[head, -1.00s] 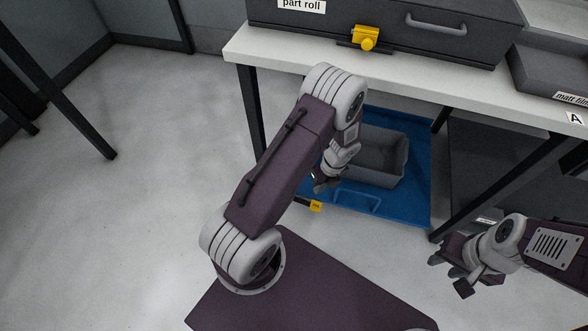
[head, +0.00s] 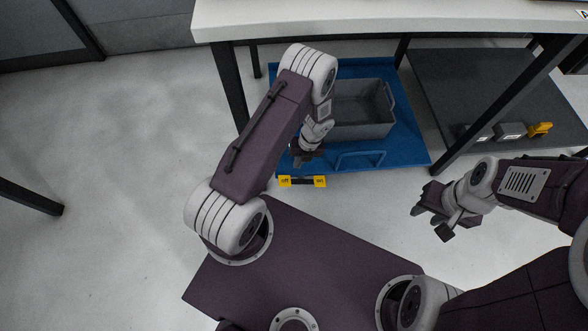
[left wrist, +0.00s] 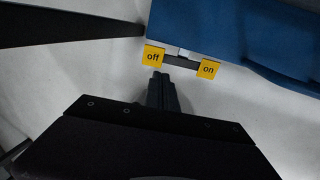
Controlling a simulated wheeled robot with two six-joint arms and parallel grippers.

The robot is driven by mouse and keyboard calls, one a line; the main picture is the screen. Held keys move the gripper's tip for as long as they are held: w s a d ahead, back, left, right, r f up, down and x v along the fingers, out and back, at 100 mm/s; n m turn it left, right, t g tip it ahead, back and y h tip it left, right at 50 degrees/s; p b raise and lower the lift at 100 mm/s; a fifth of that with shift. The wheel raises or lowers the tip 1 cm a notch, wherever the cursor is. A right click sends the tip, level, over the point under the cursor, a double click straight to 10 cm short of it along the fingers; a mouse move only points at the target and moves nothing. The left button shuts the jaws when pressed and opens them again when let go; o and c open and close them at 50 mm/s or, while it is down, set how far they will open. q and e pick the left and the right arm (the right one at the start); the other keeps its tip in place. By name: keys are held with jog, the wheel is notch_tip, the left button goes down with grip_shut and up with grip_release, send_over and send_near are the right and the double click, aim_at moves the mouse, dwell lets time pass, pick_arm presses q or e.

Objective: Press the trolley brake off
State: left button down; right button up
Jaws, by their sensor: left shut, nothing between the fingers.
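The blue trolley (head: 408,148) stands under the workbench and carries a grey bin (head: 365,131). On its near edge is a dark brake bar with a yellow "off" pad (head: 285,181) at the left end and a yellow "on" pad (head: 320,181) at the right end. In the left wrist view the "off" pad (left wrist: 153,57) and "on" pad (left wrist: 208,69) both show. My left gripper (head: 298,158) is shut and empty; in the left wrist view its fingertips (left wrist: 160,76) are just short of the bar, nearer the "off" pad. My right gripper (head: 418,208) is off to the right, its fingers seeming apart.
The white workbench (head: 300,20) is above the trolley, with dark legs (head: 228,85) on either side. A dark low platform (head: 480,90) at right holds grey blocks and a yellow item (head: 540,129).

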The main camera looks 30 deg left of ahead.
aim_at(286, 180)
pick_arm(q)
jog(key=b+x, duration=0.8)
jog(key=x, duration=0.4)
jog(key=shift+f, duration=0.35)
jog(key=shift+a+r, duration=0.1)
jog(key=shift+s+a+p, duration=0.1)
jog(key=shift+s+p, duration=0.05)
jog(key=shift+p, duration=0.15)
jog(key=shift+s+a+t+h+p, duration=0.1)
jog(key=shift+a+t+h+p, duration=0.1)
jog(key=shift+t+h+p, duration=0.35)
jog(key=shift+s+a+f+h, duration=0.2)
jog(key=shift+f+h, duration=0.15)
jog(key=shift+h, duration=0.2)
jog(key=shift+a+f+t+h, duration=0.1)
jog(key=shift+f+t+h, duration=0.15)
jog(key=shift+t+h, duration=0.35)
jog(key=shift+f, duration=0.25)
jog(key=shift+a+f+b, duration=0.2)
jog(key=shift+f+b, duration=0.1)
jog(key=shift+f, duration=0.3)
